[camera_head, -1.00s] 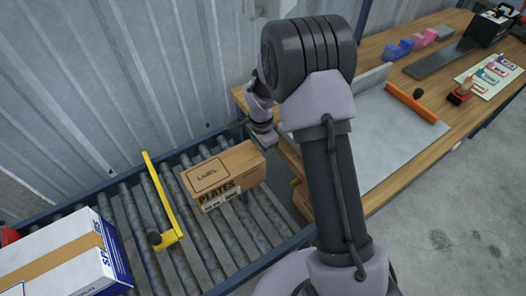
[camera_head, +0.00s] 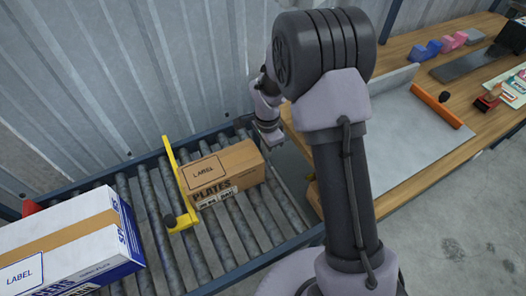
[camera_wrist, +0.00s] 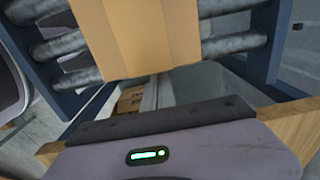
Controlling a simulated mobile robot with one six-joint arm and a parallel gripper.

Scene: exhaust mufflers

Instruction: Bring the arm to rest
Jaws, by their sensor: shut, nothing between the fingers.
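My gripper (camera_head: 268,138) hangs at the end of my bent arm in the head view, just beyond the right end of the cardboard PLATES box (camera_head: 226,173). It is shut with nothing in it. Its fingers are small and partly hidden there. The PLATES box rests on the conveyor rollers, its left end close against a yellow stop bar (camera_head: 172,175). In the wrist view my gripper's grey body fills the bottom, and the taped box (camera_wrist: 150,40) lies on the rollers at the top, apart from it.
A large white labelled box (camera_head: 75,245) sits left of the yellow bar on the roller conveyor (camera_head: 235,232). A wooden workbench (camera_head: 470,125) with a grey plate, orange bar, stamps and blocks stands right. A corrugated wall (camera_head: 130,70) runs behind. Grey floor is free at lower right.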

